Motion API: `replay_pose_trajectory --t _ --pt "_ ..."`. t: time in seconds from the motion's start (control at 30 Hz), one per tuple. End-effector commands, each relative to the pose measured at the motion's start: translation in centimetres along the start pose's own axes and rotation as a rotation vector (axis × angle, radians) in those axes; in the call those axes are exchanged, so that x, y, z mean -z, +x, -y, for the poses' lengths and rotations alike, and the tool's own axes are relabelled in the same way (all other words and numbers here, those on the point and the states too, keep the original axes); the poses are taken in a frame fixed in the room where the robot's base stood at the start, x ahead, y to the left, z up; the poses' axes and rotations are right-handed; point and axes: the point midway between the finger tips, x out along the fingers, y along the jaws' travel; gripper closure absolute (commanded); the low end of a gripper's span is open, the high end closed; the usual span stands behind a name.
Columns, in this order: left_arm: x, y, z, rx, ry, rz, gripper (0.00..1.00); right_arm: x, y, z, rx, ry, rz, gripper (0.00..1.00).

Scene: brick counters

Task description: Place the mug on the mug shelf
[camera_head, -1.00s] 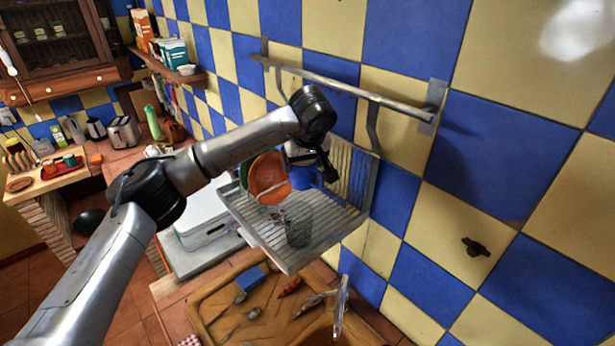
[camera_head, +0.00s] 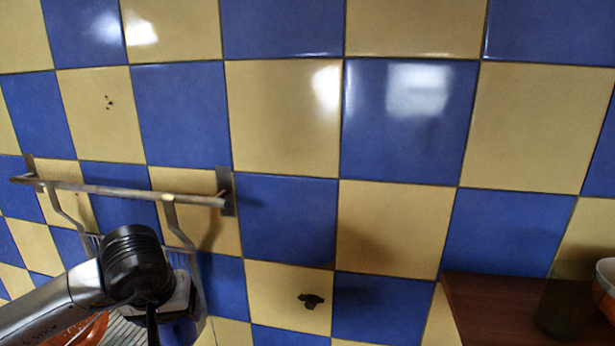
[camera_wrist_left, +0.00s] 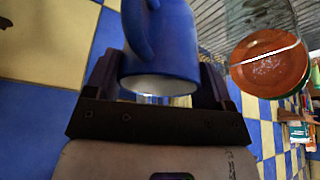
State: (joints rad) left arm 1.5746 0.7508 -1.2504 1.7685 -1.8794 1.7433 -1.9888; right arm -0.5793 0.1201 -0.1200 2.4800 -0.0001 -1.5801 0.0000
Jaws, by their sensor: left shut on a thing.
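A blue mug (camera_wrist_left: 165,45) fills the middle of the left wrist view, with its handle toward the upper left of that picture. My left gripper (camera_wrist_left: 158,82) is shut on it, with a dark finger on either side. In the head view my left gripper (camera_head: 170,312) is at the lower left, in front of the dish rack, and its fingertips are mostly hidden by the wrist. A reddish-brown wooden shelf (camera_head: 490,300) is at the lower right against the tiled wall; I cannot tell whether it is the mug shelf. My right gripper is out of view.
A metal rail (camera_head: 120,192) runs along the wall above the dish rack (camera_head: 190,262). An orange dish (camera_head: 88,332) sits in the rack. A dark glass (camera_head: 562,308) and an orange-and-white bowl (camera_head: 606,285) stand on the shelf. A dark wall knob (camera_head: 311,301) sticks out between rack and shelf.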

Motion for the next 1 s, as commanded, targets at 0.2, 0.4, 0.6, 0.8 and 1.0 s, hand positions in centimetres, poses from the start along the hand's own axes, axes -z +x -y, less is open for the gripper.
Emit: replay_pose_trajectory --t 0.2,0.4,0.6,0.8,1.0 --pt "-7.5 1.8 -2.1 -0.070 0.169 0.003 0.53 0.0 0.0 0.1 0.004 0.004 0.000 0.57" --pt "-11.9 5.3 -1.7 -0.087 0.207 0.006 0.53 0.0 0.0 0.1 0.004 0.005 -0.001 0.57" --pt "-12.8 5.1 -1.3 -0.087 0.200 -0.004 0.53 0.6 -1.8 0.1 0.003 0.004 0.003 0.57" --pt "-12.4 1.2 -1.1 -0.087 0.200 -0.002 0.53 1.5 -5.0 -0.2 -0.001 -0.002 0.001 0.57" --pt "-11.8 -3.4 -0.9 -0.086 0.200 -0.001 0.53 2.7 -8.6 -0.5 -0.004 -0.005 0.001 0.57"
